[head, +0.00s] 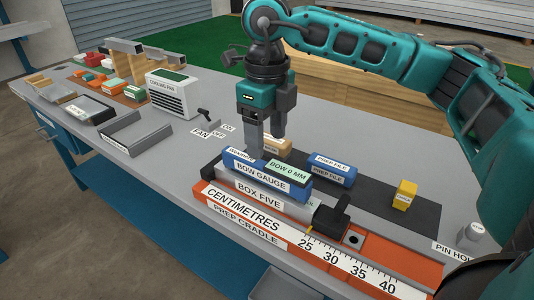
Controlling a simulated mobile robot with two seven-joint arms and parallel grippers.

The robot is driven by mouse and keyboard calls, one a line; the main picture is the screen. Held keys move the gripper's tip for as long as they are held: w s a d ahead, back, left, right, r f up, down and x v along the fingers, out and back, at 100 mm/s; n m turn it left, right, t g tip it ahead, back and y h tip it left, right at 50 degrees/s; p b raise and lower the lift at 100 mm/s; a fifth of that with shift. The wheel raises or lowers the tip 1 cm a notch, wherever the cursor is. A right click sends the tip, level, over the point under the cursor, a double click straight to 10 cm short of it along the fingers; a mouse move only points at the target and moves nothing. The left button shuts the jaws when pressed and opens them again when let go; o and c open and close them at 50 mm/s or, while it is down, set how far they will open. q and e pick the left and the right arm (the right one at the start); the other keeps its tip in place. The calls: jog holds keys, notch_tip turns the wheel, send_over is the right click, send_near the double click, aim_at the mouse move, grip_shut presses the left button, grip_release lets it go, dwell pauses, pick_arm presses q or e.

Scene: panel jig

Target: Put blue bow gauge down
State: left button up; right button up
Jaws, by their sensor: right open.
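The blue bow gauge (297,187) has a white "BOW GAUGE" label on its front and a green "BOW 0 MM" label on top. It lies flat along the grey bar marked "BOX FIVE" (262,196), in the orange prep cradle (420,266) with its centimetre scale. My right gripper (267,148) points down at the gauge's back edge. Its jaws are apart, with the near fingertip close to the gauge's top; I cannot tell whether it touches. My left gripper is out of view.
A black clamp (332,215) stands at the right end of the bar. Behind are a blue prep file block (331,170), a tan block (277,145) and a yellow block (404,195) on a dark mat. A cooling fan (172,93) and trays stand left.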

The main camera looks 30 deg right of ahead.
aim_at(267, 163)
notch_tip(267, 163, up, 4)
jog(key=shift+r, duration=0.1)
dwell(0.7)
